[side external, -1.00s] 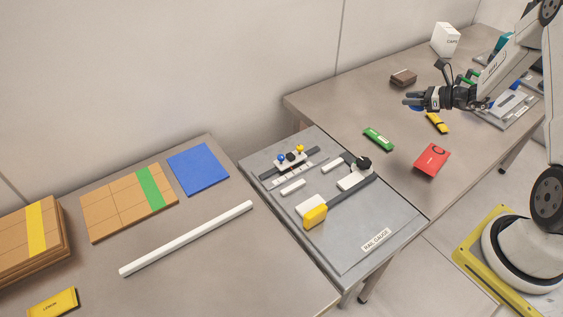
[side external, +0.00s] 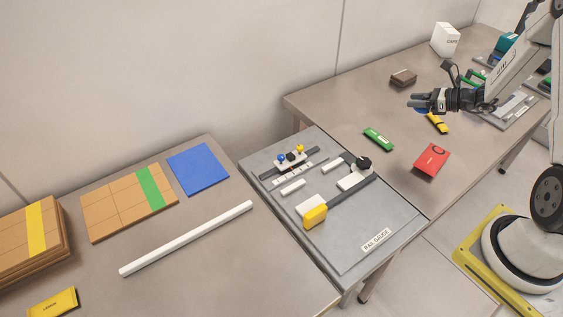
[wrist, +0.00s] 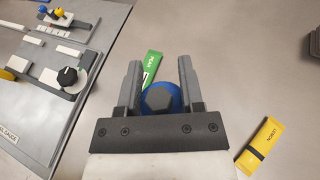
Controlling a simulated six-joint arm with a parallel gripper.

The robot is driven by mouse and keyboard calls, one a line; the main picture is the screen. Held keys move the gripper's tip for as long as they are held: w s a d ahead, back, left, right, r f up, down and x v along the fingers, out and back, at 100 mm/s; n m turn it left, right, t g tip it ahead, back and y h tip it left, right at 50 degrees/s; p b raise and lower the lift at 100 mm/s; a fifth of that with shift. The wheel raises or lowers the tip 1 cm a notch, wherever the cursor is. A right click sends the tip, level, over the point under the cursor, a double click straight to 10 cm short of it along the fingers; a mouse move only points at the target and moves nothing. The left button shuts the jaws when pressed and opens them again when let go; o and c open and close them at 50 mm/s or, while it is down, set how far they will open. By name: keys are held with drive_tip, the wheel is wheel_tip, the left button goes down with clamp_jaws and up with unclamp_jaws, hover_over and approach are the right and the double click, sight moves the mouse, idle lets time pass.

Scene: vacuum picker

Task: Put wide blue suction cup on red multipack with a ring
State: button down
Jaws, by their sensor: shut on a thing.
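In the wrist view the wide blue suction cup (wrist: 159,98) sits between the two fingers of my gripper (wrist: 160,80), its grey hexagonal top towards the camera. The fingers are shut on it. In the side external view my gripper (side external: 414,102) is held above the far table at the upper right, with only a bit of blue showing under it. The red multipack (side external: 431,160) with a dark ring mark lies flat on that table, below and a little right of my gripper and apart from it. It is not visible in the wrist view.
A green pack (side external: 378,139) and a yellow pack (side external: 437,122) lie near the red multipack. A brown box (side external: 403,77) and a white box (side external: 446,40) stand farther back. A grey rail gauge board (side external: 340,235) with fittings is at the table's left.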

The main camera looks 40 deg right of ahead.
drive_tip(key=shift+m, duration=0.3)
drive_tip(key=shift+s+a+r+m+t+h, duration=0.1)
drive_tip(key=shift+s+m+t+h, duration=0.2)
drive_tip(key=shift+m+h, duration=0.3)
drive_tip(key=shift+s+a+m+t+h, duration=0.1)
drive_tip(key=shift+s+m+t+h, duration=0.2)
drive_tip(key=shift+h, duration=0.5)
drive_tip(key=s+m+h, duration=0.1)
drive_tip(key=m+h, duration=0.1)
drive_tip(key=shift+s+f+h, duration=0.2)
drive_tip(key=shift+s+h, duration=0.1)
drive_tip(key=shift+s, duration=0.1)
drive_tip(key=s+f+m+h, duration=0.1)
drive_tip(key=s+m+h, duration=0.3)
drive_tip(key=s+h, duration=0.1)
drive_tip(key=shift+s+d+f+m+g, duration=0.25)
drive_tip(key=shift+s+m+g, duration=0.15)
drive_tip(key=shift+s, duration=0.4)
hover_over(431, 151)
drive_tip(key=shift+w+f, duration=0.15)
drive_tip(key=shift+f, duration=2.05)
drive_tip(key=shift+f, duration=0.15)
drive_tip(key=shift+f, duration=1.65)
drive_tip(key=shift+f, duration=0.15)
